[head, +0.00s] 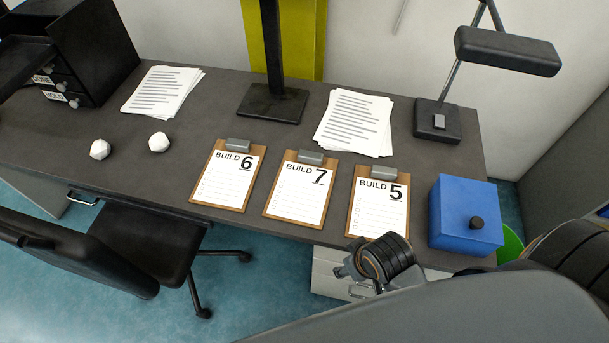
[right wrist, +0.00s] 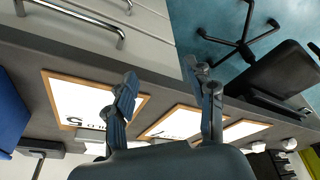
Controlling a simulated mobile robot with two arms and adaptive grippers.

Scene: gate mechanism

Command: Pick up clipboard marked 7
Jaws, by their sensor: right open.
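The clipboard marked 7 (head: 300,190) lies flat on the dark desk, between the clipboard marked 6 (head: 228,177) on its left and the clipboard marked 5 (head: 378,204) on its right. Each has a brown board, white sheet and grey clip. My right gripper (head: 355,262) is at the desk's front edge, below the clipboard marked 5. In the right wrist view its fingers (right wrist: 168,92) are spread and empty. The clipboard marked 7 also shows there (right wrist: 178,122), just beyond the fingers. My left gripper is not seen.
A blue box (head: 465,214) with a dark knob stands at the desk's right end. Paper stacks (head: 355,123), a lamp (head: 437,120), a black stand (head: 272,103) and two crumpled balls (head: 100,149) are on the desk (head: 180,185). A black chair (head: 145,235) stands at the front left.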

